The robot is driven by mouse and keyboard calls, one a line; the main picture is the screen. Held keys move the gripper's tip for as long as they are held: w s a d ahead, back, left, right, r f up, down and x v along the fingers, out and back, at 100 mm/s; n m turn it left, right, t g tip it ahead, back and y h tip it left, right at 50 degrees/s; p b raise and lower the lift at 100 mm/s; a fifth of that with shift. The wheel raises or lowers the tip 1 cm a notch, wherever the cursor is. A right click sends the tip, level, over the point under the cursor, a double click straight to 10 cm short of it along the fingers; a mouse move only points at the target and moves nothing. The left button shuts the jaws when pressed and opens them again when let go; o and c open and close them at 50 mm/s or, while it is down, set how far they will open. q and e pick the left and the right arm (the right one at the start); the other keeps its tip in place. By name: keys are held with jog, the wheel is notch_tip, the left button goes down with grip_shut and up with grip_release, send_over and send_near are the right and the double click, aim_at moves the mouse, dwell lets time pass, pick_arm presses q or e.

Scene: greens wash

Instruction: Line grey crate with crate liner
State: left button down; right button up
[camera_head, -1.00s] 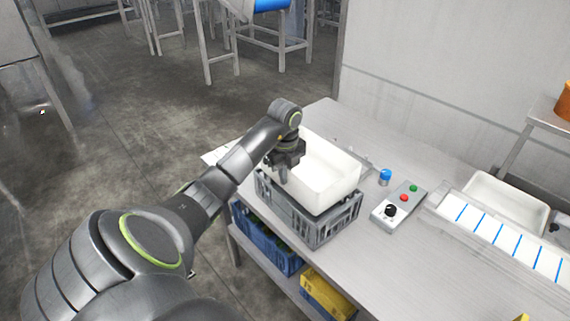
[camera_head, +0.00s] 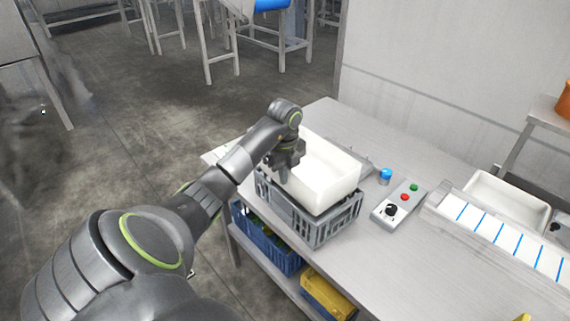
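The grey crate (camera_head: 318,228) stands on the steel table near its left edge. The white crate liner (camera_head: 330,178) is an open box shape that sits in the crate's top, with its upper part standing above the crate's rim. My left gripper (camera_head: 281,175) points down at the liner's left wall. The fingers are small and dark, and I cannot tell whether they are shut on the wall. My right gripper is not in view.
A control box (camera_head: 398,204) with a black knob and red and green buttons lies right of the crate, with a blue-capped jar (camera_head: 385,177) behind it. A conveyor with blue stripes (camera_head: 500,236) and a white tray (camera_head: 507,200) are further right. Blue (camera_head: 266,240) and yellow (camera_head: 326,296) crates sit below.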

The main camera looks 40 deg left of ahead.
aim_at(285, 190)
pick_arm(q)
jog(key=shift+f+b, duration=1.6)
jog(key=shift+f, duration=0.6)
jog(key=shift+r, duration=0.25)
jog(key=c, duration=1.6)
grip_release()
